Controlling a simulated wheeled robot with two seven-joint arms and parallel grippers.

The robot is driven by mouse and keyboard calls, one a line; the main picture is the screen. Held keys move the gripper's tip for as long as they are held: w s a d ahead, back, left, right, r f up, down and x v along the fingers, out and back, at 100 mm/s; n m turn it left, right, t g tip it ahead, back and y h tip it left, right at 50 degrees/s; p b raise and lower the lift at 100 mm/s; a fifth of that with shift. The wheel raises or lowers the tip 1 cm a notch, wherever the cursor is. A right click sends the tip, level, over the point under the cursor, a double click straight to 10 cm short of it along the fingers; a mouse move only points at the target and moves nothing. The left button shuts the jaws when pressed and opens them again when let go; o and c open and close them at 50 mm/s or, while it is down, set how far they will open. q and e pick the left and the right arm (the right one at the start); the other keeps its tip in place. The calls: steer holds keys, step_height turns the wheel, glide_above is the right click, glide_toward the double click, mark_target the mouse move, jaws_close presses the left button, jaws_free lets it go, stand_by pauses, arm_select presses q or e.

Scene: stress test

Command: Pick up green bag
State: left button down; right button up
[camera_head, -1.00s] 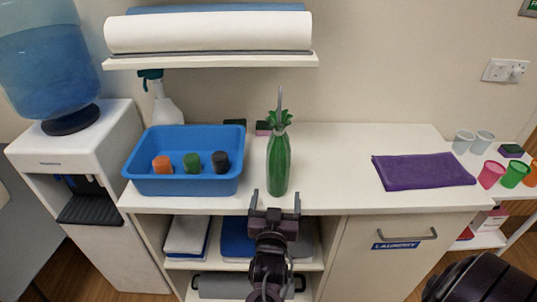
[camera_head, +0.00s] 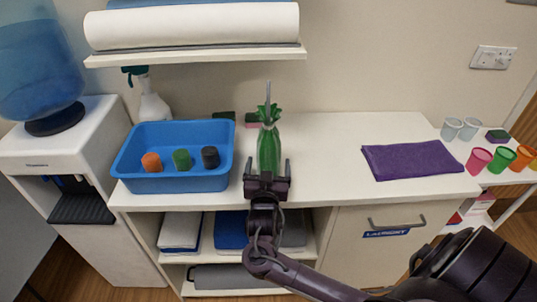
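The green bag (camera_head: 268,146), with a gathered, frilly top, stands upright on the white counter (camera_head: 325,150). A thin grey piece sticks up from its top. My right gripper (camera_head: 267,168), whose arm comes in from the lower right, is at the counter's front edge. Its two fingers are spread and point toward the bag. The fingertips appear to either side of the bag's lower part, with gaps. I cannot tell whether the bag is between them or just beyond them. The gripper body hides the bag's base. My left gripper is not in view.
A blue tub (camera_head: 175,181) with orange, green and black items stands left of the bag. A purple cloth (camera_head: 412,159) lies to the right, with clear counter between. A shelf (camera_head: 200,57) with a white roll overhangs the back. Coloured cups (camera_head: 479,160) stand far right.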

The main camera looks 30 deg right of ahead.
steer(key=c, duration=1.2)
